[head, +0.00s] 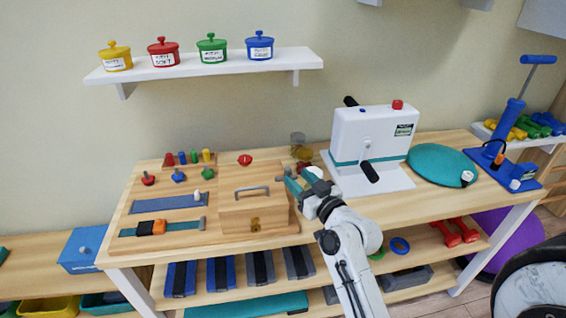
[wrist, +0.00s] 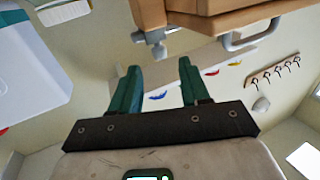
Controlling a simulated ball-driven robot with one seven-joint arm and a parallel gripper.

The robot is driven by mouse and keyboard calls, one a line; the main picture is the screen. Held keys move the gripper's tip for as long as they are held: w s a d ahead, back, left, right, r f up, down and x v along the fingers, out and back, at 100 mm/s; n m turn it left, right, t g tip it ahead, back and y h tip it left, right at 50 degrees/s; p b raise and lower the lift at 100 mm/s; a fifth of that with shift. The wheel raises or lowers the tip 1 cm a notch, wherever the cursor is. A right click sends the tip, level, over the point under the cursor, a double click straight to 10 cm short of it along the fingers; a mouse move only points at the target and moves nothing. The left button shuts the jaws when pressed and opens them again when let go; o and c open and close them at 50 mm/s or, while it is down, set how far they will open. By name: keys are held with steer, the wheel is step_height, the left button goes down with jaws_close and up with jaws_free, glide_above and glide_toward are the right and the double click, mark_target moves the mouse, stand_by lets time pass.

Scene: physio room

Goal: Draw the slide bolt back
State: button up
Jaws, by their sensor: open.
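My gripper (head: 299,180) is open, its teal fingers just right of the wooden box (head: 240,212) on the workbench board. In the wrist view my gripper (wrist: 159,67) has nothing between its fingers. A grey metal knob-like piece (wrist: 151,38), possibly part of the slide bolt, juts from woodwork beside the box, just beyond the fingertips and apart from them. The wooden box (wrist: 212,24) and its grey handle (wrist: 250,38) also show there. In the head view, my gripper and arm cover the area right of the box, and I cannot make out the bolt clearly.
A white machine (head: 370,135) with black handles stands close to the right of my gripper. The board (head: 205,238) also holds a blue strip (head: 168,204), an orange-buckled strap (head: 160,228) and several coloured knobs. A shelf (head: 205,68) with lidded pots hangs above.

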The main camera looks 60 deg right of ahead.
mark_target(289, 171)
steer(key=p+x, duration=0.1)
steer(key=x, duration=0.7)
steer(key=shift+a+p, duration=0.1)
steer(key=shift+p, duration=0.25)
jaws_close()
